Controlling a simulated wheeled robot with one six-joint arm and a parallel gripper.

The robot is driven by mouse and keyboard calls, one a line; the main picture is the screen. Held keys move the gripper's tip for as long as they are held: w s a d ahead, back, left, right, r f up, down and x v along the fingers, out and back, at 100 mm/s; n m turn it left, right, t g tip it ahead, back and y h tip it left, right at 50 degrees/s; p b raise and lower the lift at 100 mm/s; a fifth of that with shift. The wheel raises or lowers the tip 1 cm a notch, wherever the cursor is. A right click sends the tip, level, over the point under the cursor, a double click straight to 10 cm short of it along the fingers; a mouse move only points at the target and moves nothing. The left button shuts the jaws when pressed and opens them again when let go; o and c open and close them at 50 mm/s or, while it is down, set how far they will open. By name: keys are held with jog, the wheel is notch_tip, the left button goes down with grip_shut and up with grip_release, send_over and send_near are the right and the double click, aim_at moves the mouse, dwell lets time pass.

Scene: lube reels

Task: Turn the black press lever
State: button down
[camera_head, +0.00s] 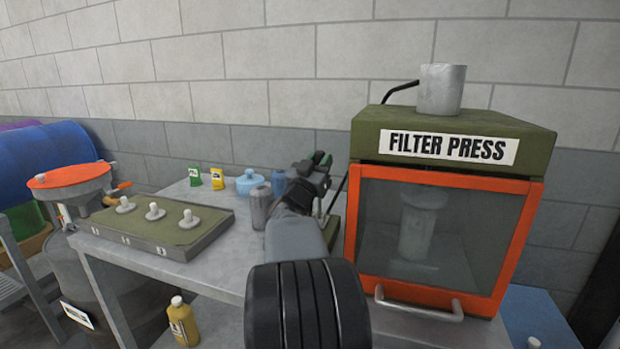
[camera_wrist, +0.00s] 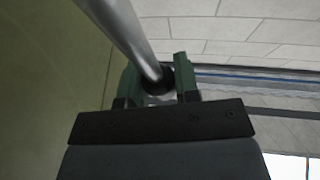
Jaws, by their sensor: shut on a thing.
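The filter press (camera_head: 450,140) is a green-topped cabinet with an orange-framed glass door, at the right in the head view. My gripper (camera_head: 320,160) is at the left side of the press. In the wrist view, the green fingers of my gripper (camera_wrist: 161,92) are closed on the black end of the press lever (camera_wrist: 158,76). The lever's grey metal shaft (camera_wrist: 125,30) slants up and left from the fingers. In the head view a thin dark rod (camera_head: 338,192) shows beside the press. My arm hides part of this area.
A grey bench holds a green-topped box (camera_head: 160,232) with several pegs, small green and yellow packs, and blue containers (camera_head: 250,182). A yellow bottle (camera_head: 182,320) is below. The press stands close on my gripper's right.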

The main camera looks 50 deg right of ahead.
jog(key=shift+s+a+f+h+b, duration=0.15)
jog(key=shift+a+h+b, duration=0.25)
jog(key=shift+a+b, duration=0.25)
jog(key=shift+d, duration=0.1)
jog(key=c, duration=0.8)
grip_release()
jog(key=shift+c, duration=0.2)
jog(key=v, duration=0.7)
jog(key=shift+a+b, duration=0.2)
jog(key=shift+b, duration=0.2)
